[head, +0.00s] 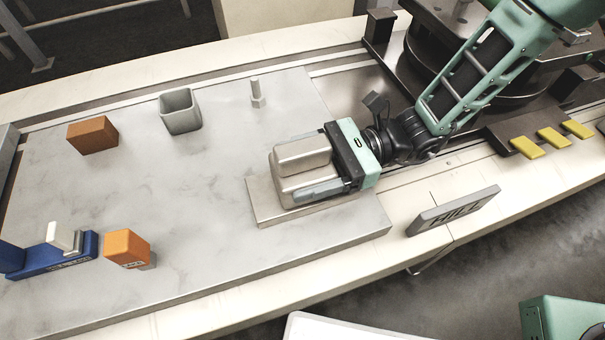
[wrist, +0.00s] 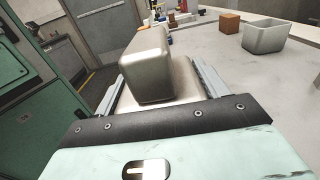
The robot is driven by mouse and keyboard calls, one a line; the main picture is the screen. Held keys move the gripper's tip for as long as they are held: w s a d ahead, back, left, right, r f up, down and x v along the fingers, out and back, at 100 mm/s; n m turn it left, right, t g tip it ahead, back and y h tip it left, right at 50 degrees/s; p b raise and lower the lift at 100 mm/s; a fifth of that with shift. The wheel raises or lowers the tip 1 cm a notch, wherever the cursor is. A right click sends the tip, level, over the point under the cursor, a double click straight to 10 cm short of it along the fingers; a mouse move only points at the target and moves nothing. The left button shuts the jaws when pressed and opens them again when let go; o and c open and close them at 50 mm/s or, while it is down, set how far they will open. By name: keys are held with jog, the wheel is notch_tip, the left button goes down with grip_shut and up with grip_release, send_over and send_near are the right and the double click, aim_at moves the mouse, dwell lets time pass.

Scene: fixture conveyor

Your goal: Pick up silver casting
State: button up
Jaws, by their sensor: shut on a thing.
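The silver casting (head: 300,155) is a rounded, stepped metal block on a flat grey plate (head: 262,208) at the right part of the marble slab. My gripper (head: 305,167) reaches in from the right with one finger on each side of the casting. It is shut on the casting. In the wrist view the casting (wrist: 147,65) stands between the two fingers of my gripper (wrist: 165,88), its raised block towards the camera's upper middle. The casting's underside is hidden, so I cannot tell whether it touches the plate.
A brown block (head: 92,135), an open grey bin (head: 181,112) and a small white post (head: 257,92) stand along the back. A blue fixture (head: 60,255) and an orange block (head: 126,248) are at front left. A lettered grey sign (head: 453,211) stands at right. The slab's middle is clear.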

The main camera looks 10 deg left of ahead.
jog(key=shift+r+p, duration=0.65)
jog(key=shift+r, duration=4.45)
